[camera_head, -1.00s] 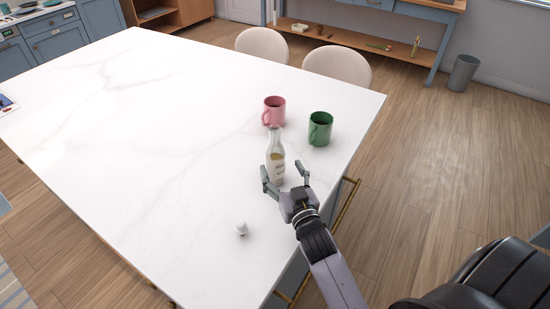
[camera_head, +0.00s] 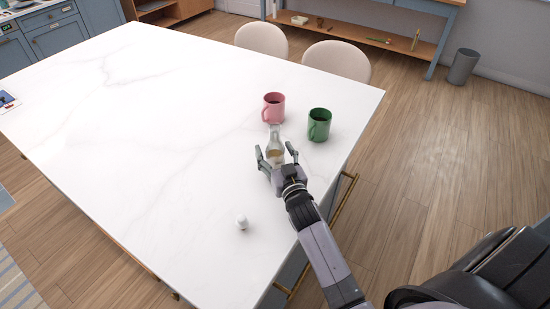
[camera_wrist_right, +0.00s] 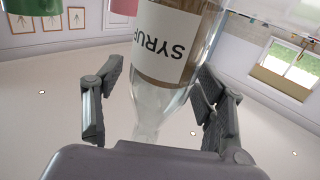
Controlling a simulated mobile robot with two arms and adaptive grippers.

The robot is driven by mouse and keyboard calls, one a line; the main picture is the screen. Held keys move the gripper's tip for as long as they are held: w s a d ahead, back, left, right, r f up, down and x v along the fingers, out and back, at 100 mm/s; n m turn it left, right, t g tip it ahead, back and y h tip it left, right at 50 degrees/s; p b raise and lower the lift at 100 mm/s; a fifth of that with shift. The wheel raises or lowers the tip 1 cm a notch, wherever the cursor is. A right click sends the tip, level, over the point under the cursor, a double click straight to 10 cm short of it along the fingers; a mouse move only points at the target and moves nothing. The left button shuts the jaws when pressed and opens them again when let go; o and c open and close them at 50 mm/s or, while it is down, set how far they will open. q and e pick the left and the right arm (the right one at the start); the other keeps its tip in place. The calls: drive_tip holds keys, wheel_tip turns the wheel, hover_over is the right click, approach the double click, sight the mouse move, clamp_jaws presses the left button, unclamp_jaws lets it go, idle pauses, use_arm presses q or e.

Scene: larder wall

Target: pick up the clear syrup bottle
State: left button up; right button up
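The clear syrup bottle (camera_head: 275,137) stands upright on the white marble table, near its right edge. In the wrist view the bottle (camera_wrist_right: 165,55) has a white label reading SYRUP, upside down in the picture, and brown contents. My right gripper (camera_head: 275,149) is open, with its fingers on either side of the bottle. In the wrist view a gap shows between the left finger and the glass; the right finger is closer, and I cannot tell if it touches. The gripper hides the bottle's lower part in the head view. My left gripper is not in view.
A pink mug (camera_head: 273,107) stands just behind the bottle, and a green mug (camera_head: 319,125) behind it to the right. A small white object (camera_head: 242,222) is on the table (camera_head: 150,130) nearer me. Two chairs stand at the far side. The table's left part is mostly clear.

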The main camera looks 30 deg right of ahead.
drive_tip(key=c, duration=1.4)
drive_tip(key=shift+r, duration=0.1)
clamp_jaws()
